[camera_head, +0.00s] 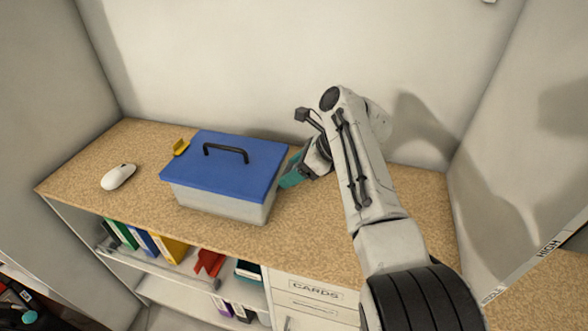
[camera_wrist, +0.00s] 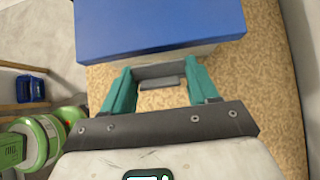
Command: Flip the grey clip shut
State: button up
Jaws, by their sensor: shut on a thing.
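A light grey box (camera_head: 218,203) with a blue lid (camera_head: 230,165) and a black handle stands on the wood-patterned top. The lid also shows in the wrist view (camera_wrist: 158,25). My gripper (camera_head: 290,180) is at the box's right side. In the wrist view, its teal fingers (camera_wrist: 160,78) are spread wide apart, with the grey clip (camera_wrist: 160,71) spanning between their tips, just below the lid edge. My gripper is shut on this clip. In the head view the clip is hidden by the gripper and box. A yellow clip (camera_head: 181,148) sticks out at the box's left side.
A white computer mouse (camera_head: 118,176) lies left of the box on the counter (camera_head: 95,150). Walls close in the back and both sides. Below are shelves with colored binders (camera_head: 145,242) and a drawer marked CARDS (camera_head: 310,288). The counter in front of the mouse is clear.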

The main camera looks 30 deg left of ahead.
jog(key=shift+a, duration=0.1)
jog(key=o, duration=1.2)
jog(key=v, duration=1)
jog(key=shift+d+r, duration=0.2)
jog(key=shift+r, duration=0.05)
